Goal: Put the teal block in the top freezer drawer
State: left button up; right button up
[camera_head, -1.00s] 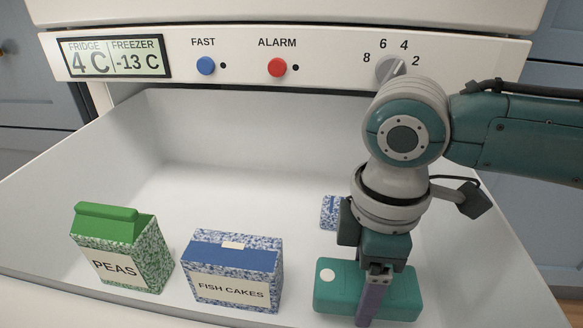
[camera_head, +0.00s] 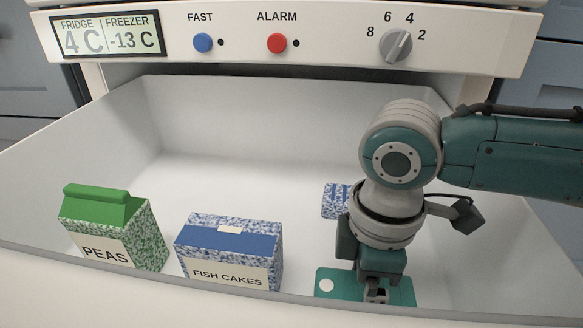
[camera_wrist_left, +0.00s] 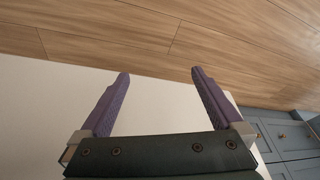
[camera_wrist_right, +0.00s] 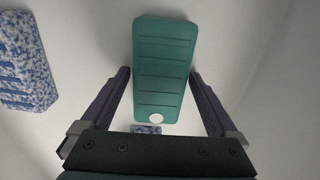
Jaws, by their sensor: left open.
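The teal block (camera_head: 402,290) lies low inside the open drawer (camera_head: 250,110), close to its front wall, which hides the block's lower part. My right gripper (camera_head: 375,293) is over the block. In the right wrist view the block (camera_wrist_right: 165,65) sits between the two spread fingers of my right gripper (camera_wrist_right: 159,72), with little room at its sides. The fingers look open. I cannot tell whether the block rests on the drawer floor. My left gripper (camera_wrist_left: 160,75) is open and empty in its wrist view, and outside the head view.
A green peas carton (camera_head: 105,235) and a fish cakes box (camera_head: 232,248) stand in the drawer left of the block. Another blue-and-white box (camera_head: 334,200) is behind the block. The control panel (camera_head: 320,40) overhangs the back. The middle back floor is clear.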

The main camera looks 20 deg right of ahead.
aim_at(363, 290)
jog(key=shift+o, duration=0.2)
notch_tip(363, 290, up, 12)
jog(key=p, duration=0.7)
jog(key=shift+r+p, duration=0.2)
jog(key=shift+p, duration=0.15)
